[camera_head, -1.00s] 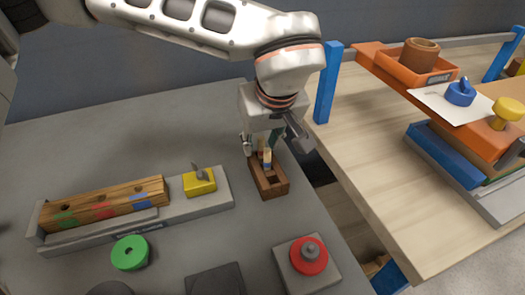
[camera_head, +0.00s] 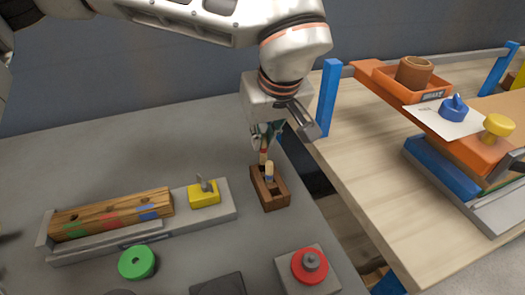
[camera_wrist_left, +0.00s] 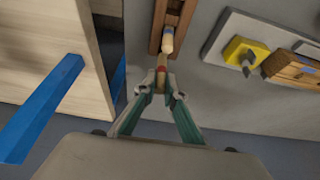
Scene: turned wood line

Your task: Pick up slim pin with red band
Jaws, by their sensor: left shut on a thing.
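My left gripper (camera_head: 265,138) is shut on the slim pin with red band (camera_head: 264,151), above the back end of a small dark wooden holder (camera_head: 279,200). In the left wrist view the pin (camera_wrist_left: 161,68) is between the fingertips (camera_wrist_left: 161,82), its red band just beyond them. I cannot tell whether its lower end is fully clear of the holder. A second light wooden pin with a blue band (camera_head: 269,172) stands in the holder, close to the held pin. It also shows in the left wrist view (camera_wrist_left: 168,40). My right gripper is not in view.
Left of the holder is a grey fixture (camera_head: 221,212) with a wooden block (camera_head: 110,214) and a yellow block (camera_head: 204,194). A green ring (camera_head: 136,262) and a red knob (camera_head: 310,266) are in front. A blue post (camera_head: 329,98) stands close right of the gripper.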

